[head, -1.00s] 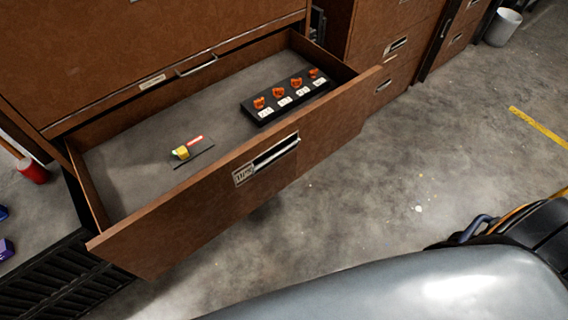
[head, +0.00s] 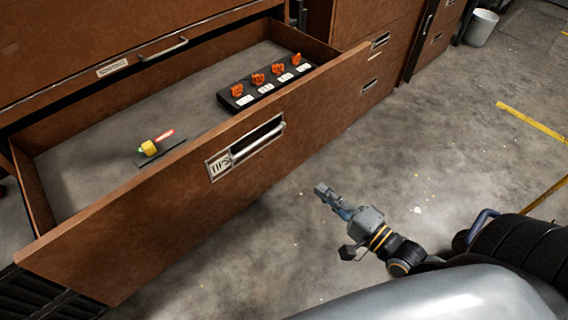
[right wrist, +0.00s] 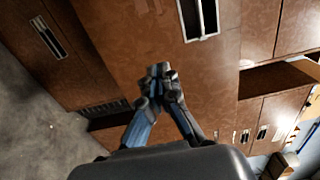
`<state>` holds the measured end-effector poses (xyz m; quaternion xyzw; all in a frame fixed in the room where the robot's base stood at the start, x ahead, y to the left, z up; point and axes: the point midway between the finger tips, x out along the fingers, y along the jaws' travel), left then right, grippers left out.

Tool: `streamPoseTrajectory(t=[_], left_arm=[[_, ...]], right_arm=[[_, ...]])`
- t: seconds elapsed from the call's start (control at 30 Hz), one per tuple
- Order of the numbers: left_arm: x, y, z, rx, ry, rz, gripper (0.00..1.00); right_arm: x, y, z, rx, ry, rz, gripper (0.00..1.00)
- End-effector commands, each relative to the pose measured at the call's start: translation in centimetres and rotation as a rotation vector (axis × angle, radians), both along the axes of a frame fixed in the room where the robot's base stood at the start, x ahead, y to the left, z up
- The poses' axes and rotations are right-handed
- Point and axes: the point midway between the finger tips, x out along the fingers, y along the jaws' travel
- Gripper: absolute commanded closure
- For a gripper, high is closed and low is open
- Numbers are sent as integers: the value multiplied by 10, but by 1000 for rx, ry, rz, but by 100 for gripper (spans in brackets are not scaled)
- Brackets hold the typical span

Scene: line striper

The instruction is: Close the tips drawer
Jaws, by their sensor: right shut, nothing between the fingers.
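The tips drawer (head: 170,215) is a brown wooden drawer, pulled well out of its cabinet in the head view. Its front bears a "TIPS" label (head: 219,165) and a recessed metal handle (head: 258,140). Inside are a black holder with several orange tips (head: 265,92) and a yellow piece on a dark plate (head: 149,147). My right gripper (head: 322,190) is shut and empty, to the right of the drawer front and apart from it. In the right wrist view the shut fingers (right wrist: 158,70) point at brown panelling with a handle (right wrist: 198,18). My left gripper is not in view.
The cabinet (head: 60,40) has another closed drawer above, with a label and a bar handle (head: 163,49). More brown cabinets (head: 375,60) stand at the right. A white bin (head: 481,28) is at the far right. The concrete floor (head: 430,140) before them is clear.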

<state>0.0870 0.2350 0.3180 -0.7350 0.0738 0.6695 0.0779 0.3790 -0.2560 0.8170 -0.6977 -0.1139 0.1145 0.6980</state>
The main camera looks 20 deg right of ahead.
Motion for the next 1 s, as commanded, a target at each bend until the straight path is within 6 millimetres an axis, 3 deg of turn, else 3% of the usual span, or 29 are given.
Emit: streamPoseTrajectory(t=[0.17,0.63,0.8,1.0], left_arm=[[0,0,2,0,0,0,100],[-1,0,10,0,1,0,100],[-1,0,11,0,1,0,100],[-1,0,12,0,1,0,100]], right_arm=[[20,6,4,6,-6,0,100],[109,37,4,2,-5,0,100],[126,42,2,0,-3,1,100],[132,45,1,-1,-1,1,100]])
